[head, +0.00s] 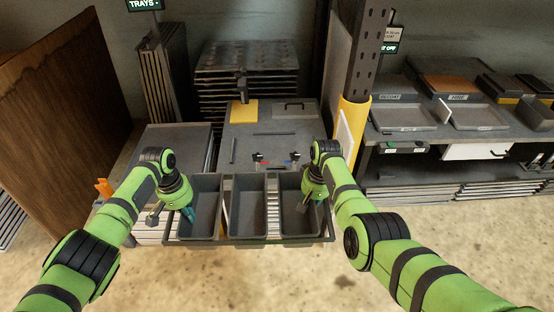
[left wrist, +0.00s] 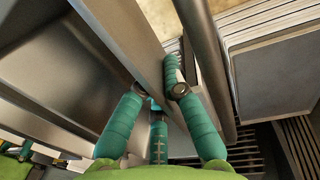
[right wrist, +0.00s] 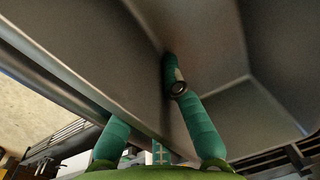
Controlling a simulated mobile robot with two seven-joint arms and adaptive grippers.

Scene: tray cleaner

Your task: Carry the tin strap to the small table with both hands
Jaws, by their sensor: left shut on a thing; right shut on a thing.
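The tin strap (head: 250,236) is a set of three deep grey tins joined side by side in a dark frame. It is held roughly level at the front of the grey bench. My left gripper (head: 187,212) is shut on the wall of its left tin; in the left wrist view the teal fingers (left wrist: 153,90) straddle that wall. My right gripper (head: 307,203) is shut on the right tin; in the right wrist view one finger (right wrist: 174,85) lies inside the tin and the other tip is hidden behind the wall. I cannot tell which surface is the small table.
Behind the strap is a grey worktop (head: 270,120) with a yellow sheet (head: 243,111) and small tools. A tray stack (head: 175,140) stands to its left. A yellow-wrapped post (head: 352,125) and a shelf of trays (head: 450,125) are at right. The front floor (head: 290,280) is clear.

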